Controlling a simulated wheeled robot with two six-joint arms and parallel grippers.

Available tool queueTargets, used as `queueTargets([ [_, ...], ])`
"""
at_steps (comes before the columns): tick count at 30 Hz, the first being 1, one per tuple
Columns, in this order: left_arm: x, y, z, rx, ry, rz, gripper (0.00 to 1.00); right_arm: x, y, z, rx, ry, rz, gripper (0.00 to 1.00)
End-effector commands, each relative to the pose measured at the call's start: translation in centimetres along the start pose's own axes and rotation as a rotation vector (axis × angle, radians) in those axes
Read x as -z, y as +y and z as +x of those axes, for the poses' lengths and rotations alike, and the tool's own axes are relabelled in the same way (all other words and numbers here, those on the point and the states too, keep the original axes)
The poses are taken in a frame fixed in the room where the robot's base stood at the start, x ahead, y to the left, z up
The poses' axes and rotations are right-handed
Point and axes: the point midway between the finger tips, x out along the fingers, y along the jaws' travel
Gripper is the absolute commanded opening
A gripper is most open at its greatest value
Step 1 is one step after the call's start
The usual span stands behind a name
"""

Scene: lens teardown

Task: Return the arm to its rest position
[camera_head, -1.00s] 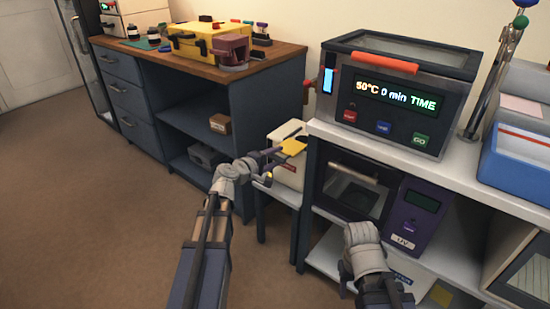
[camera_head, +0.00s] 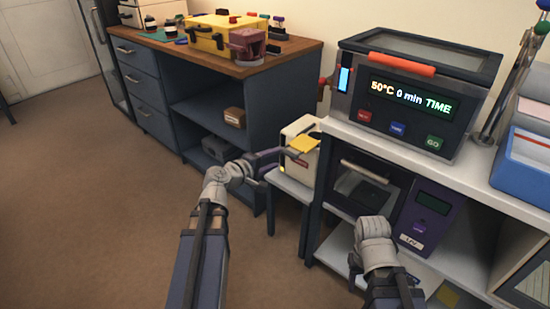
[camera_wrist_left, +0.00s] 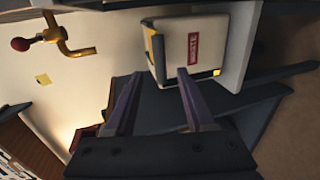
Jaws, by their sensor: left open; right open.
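My left arm comes in from the lower left of the head view. Its gripper (camera_head: 268,160) is raised in front of the small white bin (camera_head: 301,150) with a yellow top. In the left wrist view the left gripper's two purple fingers (camera_wrist_left: 155,100) are spread apart with nothing between them. The white bin with a red label (camera_wrist_left: 192,50) lies beyond the fingertips there. My right arm (camera_head: 376,250) stands in the lower right, in front of the shelf unit. Its fingers are hidden behind the wrist in the head view.
A heated box with a 50°C display (camera_head: 412,90) stands on the white bench (camera_head: 340,130). A purple UV unit (camera_head: 424,212) sits below. A wooden-topped cabinet (camera_head: 290,52) carries a yellow case (camera_head: 205,38). The brown floor (camera_head: 100,200) at the left is clear.

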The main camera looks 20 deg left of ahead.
Motion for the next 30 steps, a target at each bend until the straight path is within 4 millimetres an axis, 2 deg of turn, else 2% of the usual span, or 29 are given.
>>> queueTargets([
  [8, 0.0, 0.0, 0.1, 0.001, -0.001, 0.001, 0.54, 0.0, 0.0, 0.0, 0.0, 0.0, 0.0, 0.5],
  [11, -1.3, -0.4, 0.5, 0.023, -0.03, 0.028, 0.54, 0.0, 0.0, 0.0, 0.0, 0.0, 0.0, 0.5],
  [14, -5.0, -1.8, 1.6, 0.096, -0.118, 0.122, 0.54, 0.0, 0.0, 0.0, 0.0, 0.0, 0.0, 0.5],
  [16, -9.1, -3.6, 2.4, 0.181, -0.218, 0.229, 0.54, 0.0, 0.0, 0.0, 0.0, 0.0, 0.0, 0.5],
  [19, -15.6, -7.2, 2.5, 0.335, -0.395, 0.428, 0.54, 0.0, 0.0, 0.0, 0.0, 0.0, 0.0, 0.5],
  [22, -21.1, -11.2, 1.2, 0.503, -0.573, 0.642, 0.54, 0.0, 0.0, 0.0, 0.0, 0.0, 0.0, 0.5],
  [25, -24.5, -14.4, -0.8, 0.66, -0.717, 0.837, 0.54, 0.0, 0.0, 0.0, 0.0, 0.0, 0.0, 0.5],
  [30, -27.1, -17.6, -4.3, 0.875, -0.877, 1.09, 0.54, 0.0, 0.0, 0.0, 0.0, 0.0, 0.0, 0.5],
])
